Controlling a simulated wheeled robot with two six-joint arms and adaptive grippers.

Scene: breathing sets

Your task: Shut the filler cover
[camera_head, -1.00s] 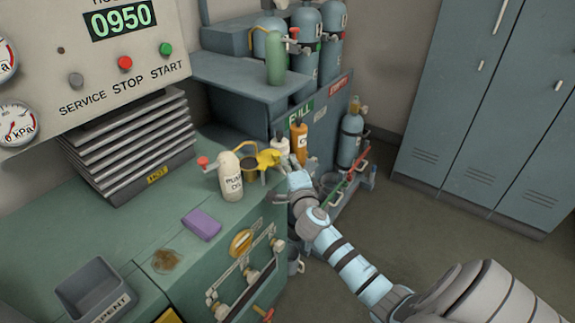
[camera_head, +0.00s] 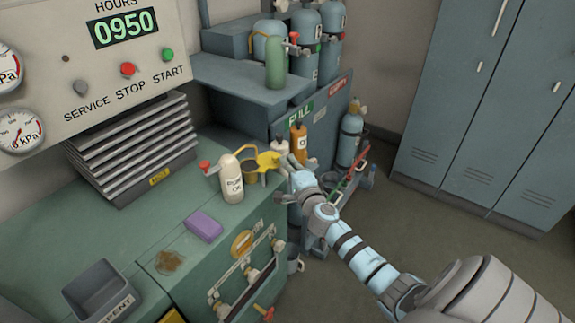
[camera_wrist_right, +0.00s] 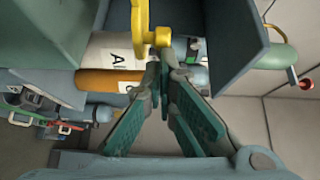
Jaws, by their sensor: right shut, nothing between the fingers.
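The yellow filler cover (camera_head: 268,160) stands raised beside the dark round filler opening (camera_head: 249,168) on the green machine top, just behind the pump oil bottle (camera_head: 231,180). Yellow parts, which look like the cover (camera_wrist_right: 140,22), show at the top of the right wrist view. My right gripper (camera_head: 285,169) is shut and empty, close to the right side of the cover. In the wrist view its fingertips (camera_wrist_right: 165,68) meet just below the yellow part; whether they touch it I cannot tell. My left gripper is not in view.
A purple sponge (camera_head: 204,224), a brown stain (camera_head: 169,262) and a grey spent bin (camera_head: 98,290) are on the machine top. White and orange bottles (camera_head: 299,143) stand behind the gripper. Gas cylinders (camera_head: 331,40) stand at the back. The floor at right is clear before the lockers (camera_head: 480,120).

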